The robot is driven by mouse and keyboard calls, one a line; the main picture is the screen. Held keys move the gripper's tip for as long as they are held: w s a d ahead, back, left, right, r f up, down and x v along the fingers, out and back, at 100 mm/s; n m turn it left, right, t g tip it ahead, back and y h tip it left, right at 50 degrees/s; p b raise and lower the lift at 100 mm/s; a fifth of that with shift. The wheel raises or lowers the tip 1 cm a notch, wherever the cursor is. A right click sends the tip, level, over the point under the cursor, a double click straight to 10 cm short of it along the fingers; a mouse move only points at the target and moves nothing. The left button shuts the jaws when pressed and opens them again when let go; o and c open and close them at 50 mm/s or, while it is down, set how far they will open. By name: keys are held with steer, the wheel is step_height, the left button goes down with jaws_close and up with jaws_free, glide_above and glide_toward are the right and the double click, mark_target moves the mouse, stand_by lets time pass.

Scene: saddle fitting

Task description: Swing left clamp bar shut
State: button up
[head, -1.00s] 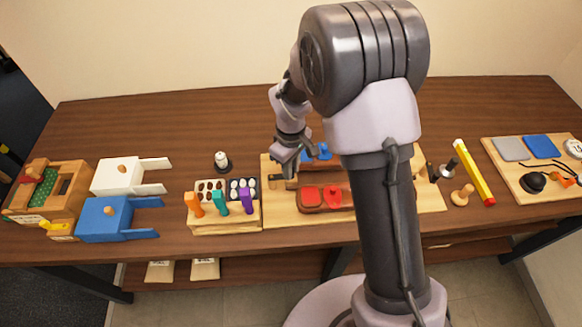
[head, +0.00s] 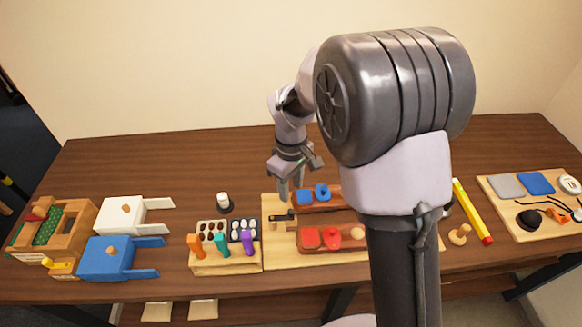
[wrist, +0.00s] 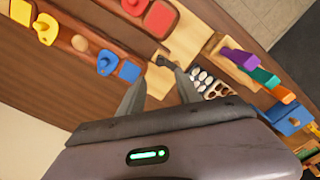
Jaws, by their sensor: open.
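The left clamp bar (head: 282,217) is a small dark bar at the left end of the wooden fixture board (head: 281,258). In the wrist view the bar (wrist: 165,62) shows just beyond my fingertips. My gripper (head: 285,193) is above and slightly behind the bar, pointing down. In the wrist view its fingers (wrist: 160,82) are apart with nothing between them. I cannot tell whether a fingertip touches the bar. A red-topped wooden block (head: 311,238) and a block with blue pieces (head: 305,197) lie right of the bar. My arm hides the board's right part.
A rack with orange, teal and purple handles (head: 221,245) stands close left of the board. A dark-based white knob (head: 223,202) stands behind the rack. Blue (head: 105,259) and white (head: 119,215) forked blocks are farther left. The back of the table is clear.

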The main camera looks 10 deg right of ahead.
step_height(320, 180, up, 7)
steer(key=p, duration=0.1)
steer(key=shift+f, duration=0.15)
